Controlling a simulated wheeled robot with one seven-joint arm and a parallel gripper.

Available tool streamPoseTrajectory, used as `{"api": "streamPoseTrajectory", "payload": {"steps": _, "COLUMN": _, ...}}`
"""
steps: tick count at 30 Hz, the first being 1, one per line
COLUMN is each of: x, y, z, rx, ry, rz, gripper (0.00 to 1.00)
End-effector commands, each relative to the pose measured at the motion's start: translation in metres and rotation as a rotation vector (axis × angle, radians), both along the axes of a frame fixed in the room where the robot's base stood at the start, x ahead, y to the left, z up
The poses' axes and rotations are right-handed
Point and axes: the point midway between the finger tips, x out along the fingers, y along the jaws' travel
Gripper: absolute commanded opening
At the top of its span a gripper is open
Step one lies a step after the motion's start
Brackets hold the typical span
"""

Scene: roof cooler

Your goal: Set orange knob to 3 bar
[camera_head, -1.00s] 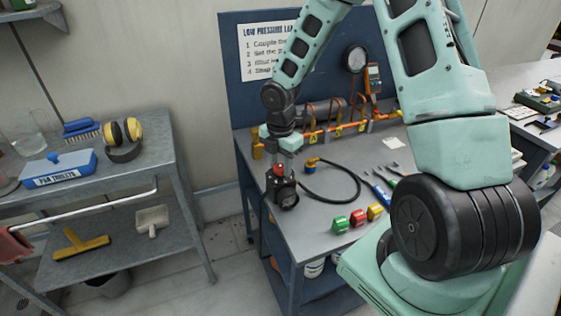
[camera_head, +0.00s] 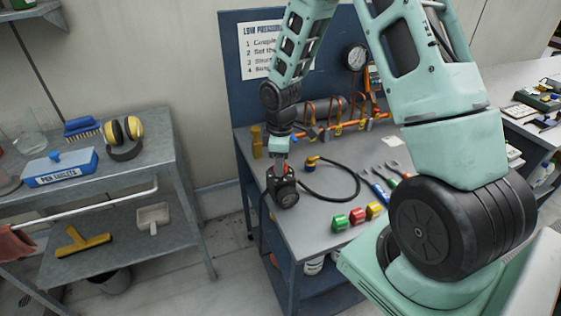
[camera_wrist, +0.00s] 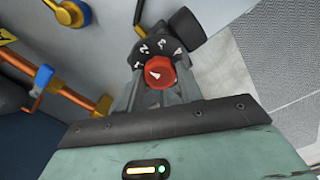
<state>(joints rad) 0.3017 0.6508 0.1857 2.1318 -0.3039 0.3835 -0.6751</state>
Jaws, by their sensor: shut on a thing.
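The orange-red knob (camera_wrist: 159,71) sits on a black regulator (camera_head: 284,187) at the table's front left corner. The knob bears a white pointer mark. In the wrist view the black dial (camera_wrist: 151,47) behind it carries the numerals 1 to 4. The pointer aims roughly at the upper numerals, but I cannot tell exactly which one. My gripper (camera_wrist: 160,80) has its two grey fingers on either side of the knob and is shut on it. In the head view my gripper (camera_head: 281,168) reaches down onto the regulator and hides much of the knob.
Green, red and yellow blocks (camera_head: 357,215) stand at the front edge. An orange pipe manifold (camera_head: 345,128) and a round gauge (camera_head: 355,57) are behind. A shelf cart (camera_head: 110,182) stands left.

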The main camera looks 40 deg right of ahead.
Motion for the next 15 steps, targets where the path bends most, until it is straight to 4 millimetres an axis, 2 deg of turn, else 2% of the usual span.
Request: {"api": "streamPoseTrajectory", "payload": {"steps": 15, "x": 0.0006, "y": -0.0005, "z": 0.0008, "rx": -0.002, "ry": -0.003, "rz": -0.491, "gripper": 0.13}}
